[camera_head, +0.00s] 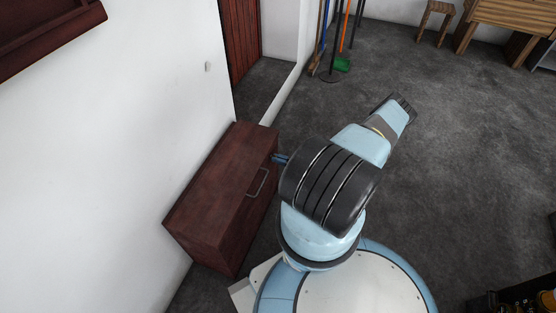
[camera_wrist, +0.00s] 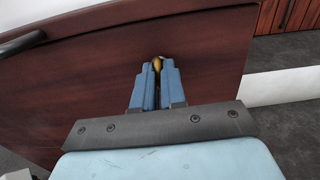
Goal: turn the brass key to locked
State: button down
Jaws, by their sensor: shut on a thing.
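The brass key (camera_wrist: 157,63) shows in the wrist view as a small golden piece between the tips of my gripper (camera_wrist: 156,72). My gripper is shut on it, at the front face of the dark red-brown wooden cabinet (camera_wrist: 95,80). Most of the key and any lock around it are hidden by the fingers, so I cannot tell its turn angle. In the head view my gripper (camera_head: 280,158) reaches the front of the cabinet (camera_head: 215,190) near its upper right end, and the key is hidden there.
A grey bar handle (camera_head: 258,182) sits on the cabinet front, left of my gripper in the wrist view. A white wall (camera_head: 110,170) stands behind the cabinet. Brooms and a green dustpan (camera_head: 342,64) stand at the back. The grey floor to the right is open.

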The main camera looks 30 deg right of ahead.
jog(key=shift+w+a, duration=0.1)
jog(key=shift+a, duration=0.25)
jog(key=c, duration=1.2)
grip_release()
jog(key=shift+d, duration=0.2)
jog(key=shift+d, duration=0.1)
jog(key=v, duration=1.3)
jog(key=shift+s+d, duration=0.15)
jog(key=shift+s, duration=0.2)
